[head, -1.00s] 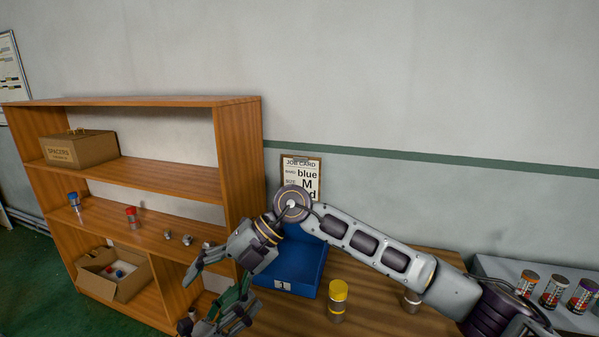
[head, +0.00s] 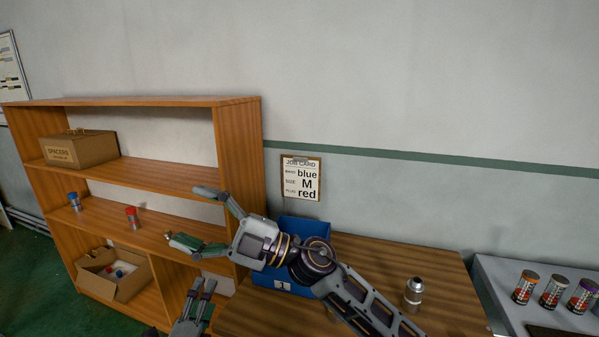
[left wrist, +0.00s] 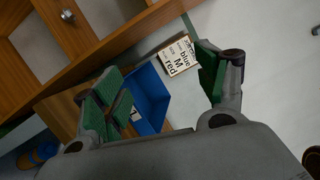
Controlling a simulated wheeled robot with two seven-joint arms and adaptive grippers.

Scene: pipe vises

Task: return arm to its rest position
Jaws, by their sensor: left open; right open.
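My right gripper (head: 195,218) is open in the head view, in front of the shelf unit, fingers pointing left and apart; I see nothing between them. Its arm reaches in over the bench, across the front of the blue bin (head: 303,232). My left gripper (head: 203,284) is lower, at the bottom edge of the head view, with its fingers pointing up. In the left wrist view its green-padded fingers (left wrist: 157,62) are spread wide and empty. Beyond them that view shows the blue bin (left wrist: 152,92) and the job card (left wrist: 180,55).
The wooden shelf unit (head: 239,175) holds a spacers box (head: 78,150), blue-capped (head: 74,201) and red-capped (head: 131,217) cylinders, and an open carton (head: 103,290). A metal cylinder (head: 413,291) stands on the bench (head: 440,268). Several labelled cans (head: 525,288) stand at right.

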